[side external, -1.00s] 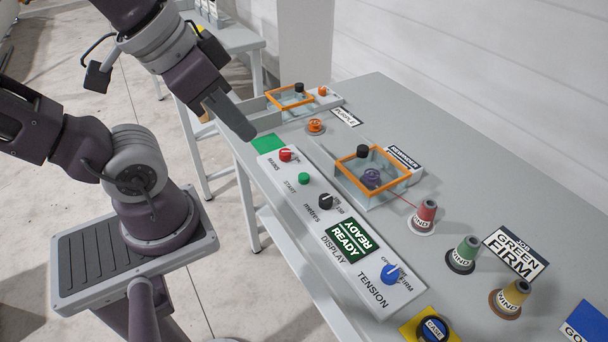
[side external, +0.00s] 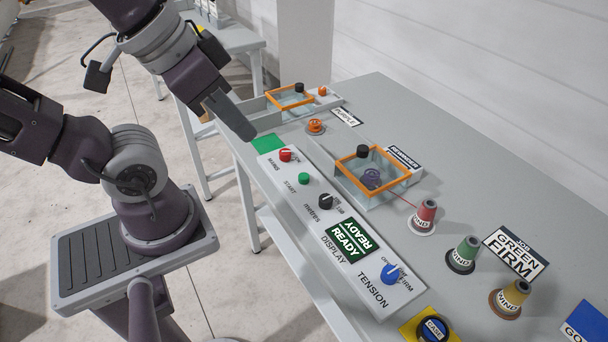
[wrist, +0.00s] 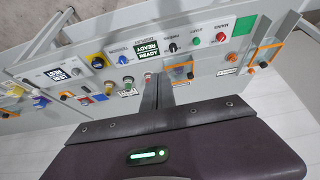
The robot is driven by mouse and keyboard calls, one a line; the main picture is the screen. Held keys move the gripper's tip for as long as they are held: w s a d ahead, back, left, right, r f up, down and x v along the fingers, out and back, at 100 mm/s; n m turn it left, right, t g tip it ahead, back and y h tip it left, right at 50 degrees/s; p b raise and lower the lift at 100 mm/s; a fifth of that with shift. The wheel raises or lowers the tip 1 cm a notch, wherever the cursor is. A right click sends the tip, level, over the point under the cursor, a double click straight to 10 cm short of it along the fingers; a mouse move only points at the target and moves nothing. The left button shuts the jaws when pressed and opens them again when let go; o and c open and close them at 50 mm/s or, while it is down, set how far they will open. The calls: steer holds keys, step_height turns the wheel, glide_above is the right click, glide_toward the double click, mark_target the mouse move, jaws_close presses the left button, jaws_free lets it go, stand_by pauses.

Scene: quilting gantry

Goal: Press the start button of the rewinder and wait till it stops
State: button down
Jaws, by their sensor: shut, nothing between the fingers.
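The green start button (side external: 303,179) sits on the light control panel (side external: 283,196), between the red mains switch (side external: 285,155) and the black metres knob (side external: 325,201). It also shows in the wrist view (wrist: 195,41). The green display (side external: 350,241) reads READY. The rewinder (side external: 392,186) is a clear box with an orange rim, lid down, holding a purple spool (side external: 371,178). A red thread runs from it to a red cone (side external: 425,215). My gripper (side external: 246,133) is shut and empty, up and left of the button, apart from the panel. It also shows in the wrist view (wrist: 158,88).
The blue tension knob (side external: 390,273) is at the panel's near end. A green cone (side external: 464,253) and a yellow cone (side external: 512,297) stand to the right. An orange spool (side external: 315,126) and a second orange-rimmed box (side external: 289,97) are farther back. Space above the panel is clear.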

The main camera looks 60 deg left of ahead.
stand_by(0.6)
steer(key=m+t+h, duration=0.3)
steer(key=m+h, duration=0.1)
steer(key=m, duration=1)
glide_above(300, 176)
step_height(300, 176, down, 18)
steer(key=f, duration=0.1)
steer(key=shift+r, duration=0.25)
steer(key=shift+f, duration=0.1)
steer(key=shift+f, duration=4.3)
steer(key=shift+f, duration=0.1)
